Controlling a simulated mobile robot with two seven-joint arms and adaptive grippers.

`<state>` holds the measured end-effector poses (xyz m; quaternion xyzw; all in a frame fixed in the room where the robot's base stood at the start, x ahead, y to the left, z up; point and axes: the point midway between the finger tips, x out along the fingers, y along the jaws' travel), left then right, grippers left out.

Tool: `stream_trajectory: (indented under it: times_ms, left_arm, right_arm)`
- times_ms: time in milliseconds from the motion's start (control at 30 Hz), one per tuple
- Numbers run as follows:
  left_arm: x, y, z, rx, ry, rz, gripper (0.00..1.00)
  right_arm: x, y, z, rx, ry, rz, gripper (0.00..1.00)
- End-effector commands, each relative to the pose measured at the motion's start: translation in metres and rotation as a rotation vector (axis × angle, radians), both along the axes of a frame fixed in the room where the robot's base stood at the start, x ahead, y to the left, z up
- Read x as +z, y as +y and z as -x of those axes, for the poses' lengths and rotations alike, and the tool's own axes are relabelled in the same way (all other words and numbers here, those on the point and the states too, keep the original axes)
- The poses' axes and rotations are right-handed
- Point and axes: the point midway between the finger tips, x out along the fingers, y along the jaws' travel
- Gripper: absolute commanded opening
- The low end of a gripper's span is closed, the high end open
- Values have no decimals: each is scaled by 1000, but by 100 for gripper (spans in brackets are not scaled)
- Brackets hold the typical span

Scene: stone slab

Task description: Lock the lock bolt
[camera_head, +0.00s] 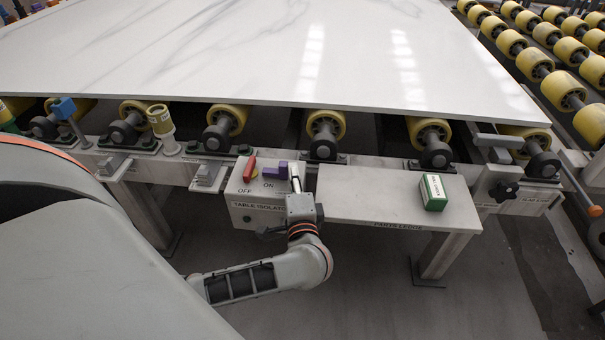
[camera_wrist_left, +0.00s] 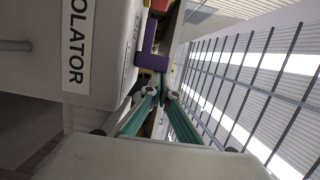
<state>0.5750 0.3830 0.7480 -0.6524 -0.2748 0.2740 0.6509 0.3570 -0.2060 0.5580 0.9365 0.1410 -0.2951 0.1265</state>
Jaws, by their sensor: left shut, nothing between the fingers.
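The isolator box (camera_head: 246,206), labelled TABLE ISOLATOR, is fixed at the front of the slab table. A red handle (camera_head: 250,169) stands on its top by the OFF mark. A purple L-shaped piece (camera_head: 275,171), which looks like the lock bolt, sits by the ON mark. The purple piece (camera_wrist_left: 152,57) also shows in the left wrist view, just beyond my fingertips. My left gripper (camera_head: 295,172) is shut and empty, right of the purple piece. Its fingertips (camera_wrist_left: 161,93) look close to the piece; I cannot tell whether they touch. My right gripper is not in view.
A white stone slab (camera_head: 250,50) lies on yellow rollers behind the box. A parts ledge (camera_head: 370,200) with a green-and-white carton (camera_head: 433,192) is to the right. A black star knob (camera_head: 503,190) is farther right. A yellow-green cup-like piece (camera_head: 161,121) stands at left.

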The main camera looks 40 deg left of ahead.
Motion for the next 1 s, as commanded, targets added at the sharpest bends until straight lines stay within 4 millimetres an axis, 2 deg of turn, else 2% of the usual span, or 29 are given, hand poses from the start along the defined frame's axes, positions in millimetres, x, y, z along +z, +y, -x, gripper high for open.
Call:
stream_trajectory:
  times_ms: [33, 200, 400, 633, 767, 933, 967, 1000]
  left_arm:
    - [-10, 8, 6, 2, 13, -1, 0]
    - [-7, 21, 15, -1, 10, -1, 0]
    - [-1, 24, 15, 0, 2, -2, 0]
    - [0, 25, 15, 2, -1, -4, 0]
    - [-2, 19, 13, 3, 2, -2, 0]
    - [-10, -3, 5, 3, 13, 4, 0]
    - [-11, -7, 3, 3, 13, 5, 0]
    - [-9, -14, 9, 1, 16, 4, 0]
  right_arm:
    - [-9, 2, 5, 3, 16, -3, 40]
    - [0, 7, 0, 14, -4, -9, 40]
    - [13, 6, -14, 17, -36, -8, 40]
    - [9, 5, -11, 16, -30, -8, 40]
    - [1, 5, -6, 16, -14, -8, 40]
    - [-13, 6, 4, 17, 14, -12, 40]
    - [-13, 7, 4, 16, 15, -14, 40]
    - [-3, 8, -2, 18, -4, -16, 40]
